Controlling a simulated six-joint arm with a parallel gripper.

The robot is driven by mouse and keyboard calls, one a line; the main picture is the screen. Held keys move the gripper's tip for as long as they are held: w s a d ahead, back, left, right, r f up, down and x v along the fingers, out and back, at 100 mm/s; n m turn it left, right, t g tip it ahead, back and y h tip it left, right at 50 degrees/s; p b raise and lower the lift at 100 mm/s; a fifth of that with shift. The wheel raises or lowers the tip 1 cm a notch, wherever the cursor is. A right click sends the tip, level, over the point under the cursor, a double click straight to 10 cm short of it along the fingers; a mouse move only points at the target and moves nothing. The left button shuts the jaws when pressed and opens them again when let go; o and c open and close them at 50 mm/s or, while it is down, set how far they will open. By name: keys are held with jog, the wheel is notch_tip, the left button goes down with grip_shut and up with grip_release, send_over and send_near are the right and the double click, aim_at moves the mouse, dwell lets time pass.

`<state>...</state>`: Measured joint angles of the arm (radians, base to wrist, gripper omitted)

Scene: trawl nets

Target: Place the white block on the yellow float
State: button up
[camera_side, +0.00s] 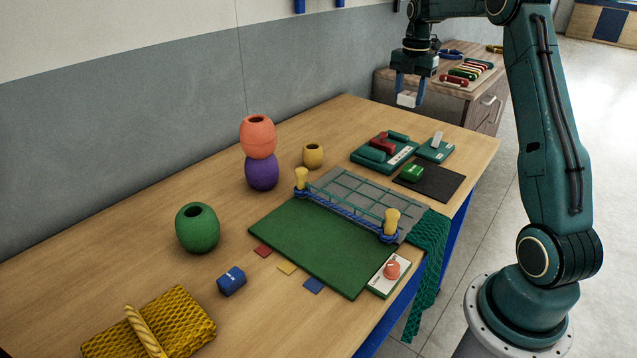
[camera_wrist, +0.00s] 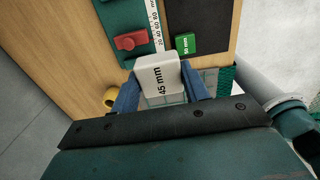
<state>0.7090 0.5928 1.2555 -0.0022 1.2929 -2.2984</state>
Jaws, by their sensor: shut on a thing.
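My gripper (camera_side: 410,90) is raised high above the far end of the table, with its blue fingers shut on the white block (camera_side: 407,100). In the wrist view the white block (camera_wrist: 158,76) shows "45 mm" on its face and sits between the fingers. The yellow float (camera_side: 313,155) is a small barrel shape with a dark hole in its top. It stands on the table below and left of my gripper, apart from the block. In the wrist view a yellow round thing (camera_wrist: 110,96), likely that float, is partly hidden by the left finger.
An orange float (camera_side: 258,136) sits on a purple float (camera_side: 262,172), left of the yellow one. A green float (camera_side: 197,228), blue block (camera_side: 231,281) and net frame on a green mat (camera_side: 290,243) lie nearer. A green block (camera_side: 412,173) is on a dark plate (camera_side: 440,183).

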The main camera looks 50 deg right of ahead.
jog(key=w+a+f, duration=0.2)
jog(key=w+a, duration=0.5)
jog(key=w, duration=0.5)
send_near(312, 146)
jog(key=shift+f, duration=3.15)
jog(key=shift+f, duration=0.15)
jog(key=o, duration=1)
notch_tip(312, 146, up, 12)
